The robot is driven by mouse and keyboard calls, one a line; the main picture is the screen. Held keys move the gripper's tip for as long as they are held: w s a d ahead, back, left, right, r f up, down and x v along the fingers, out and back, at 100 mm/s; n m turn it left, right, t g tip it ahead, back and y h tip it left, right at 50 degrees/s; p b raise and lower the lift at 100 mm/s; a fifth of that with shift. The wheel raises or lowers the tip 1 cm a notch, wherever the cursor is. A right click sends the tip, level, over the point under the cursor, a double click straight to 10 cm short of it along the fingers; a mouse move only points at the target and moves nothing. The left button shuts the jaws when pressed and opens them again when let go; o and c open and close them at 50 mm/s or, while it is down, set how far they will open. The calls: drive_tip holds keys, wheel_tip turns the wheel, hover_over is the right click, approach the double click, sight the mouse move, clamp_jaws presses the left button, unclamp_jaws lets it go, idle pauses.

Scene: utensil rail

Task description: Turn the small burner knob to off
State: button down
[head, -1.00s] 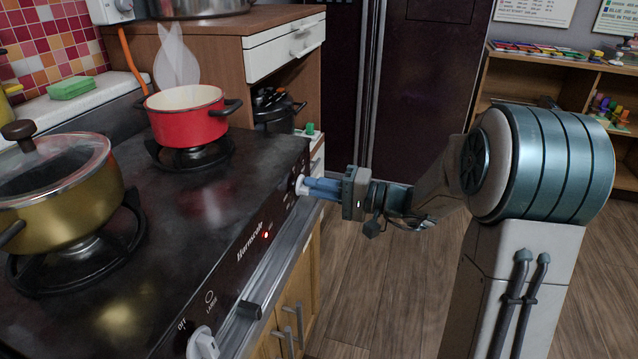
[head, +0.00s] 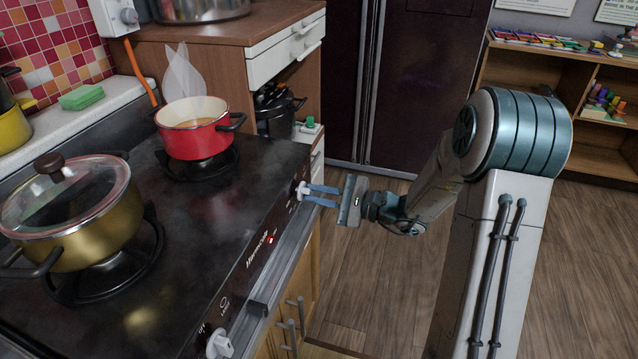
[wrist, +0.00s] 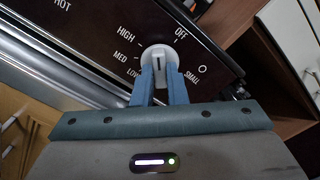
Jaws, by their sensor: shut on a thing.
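The small burner knob (head: 301,190) is white and sits at the far end of the stove's dark front panel. In the wrist view the knob (wrist: 158,53) stands among the printed marks HIGH, MED, LOW, OFF and SMALL. Its ridge runs roughly up and down in that picture, with OFF to its upper right and HIGH to its upper left. I cannot tell its exact setting. My gripper (head: 323,196) reaches in from the right, and its two blue fingers (wrist: 160,80) are shut on the knob, one on each side.
A red pot (head: 193,138) stands on the far burner, steaming. A gold lidded pot (head: 75,230) stands on the near burner. Another white knob (head: 220,345) is at the panel's near end. A red light (head: 271,240) glows between. Floor (head: 365,270) right of the stove is clear.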

drive_tip(key=m+p, duration=0.4)
drive_tip(key=shift+r+m+p, duration=0.25)
drive_tip(key=shift+m+p, duration=0.05)
drive_tip(key=shift+p, duration=0.05)
drive_tip(key=m+p, duration=0.4)
drive_tip(key=shift+s+f, duration=0.1)
drive_tip(key=shift+f, duration=0.25)
drive_tip(key=c, duration=1.4)
unclamp_jaws()
drive_tip(key=shift+c, duration=0.2)
drive_tip(key=v, duration=1.3)
drive_tip(key=shift+s+d, duration=0.2)
drive_tip(key=shift+d, duration=0.15)
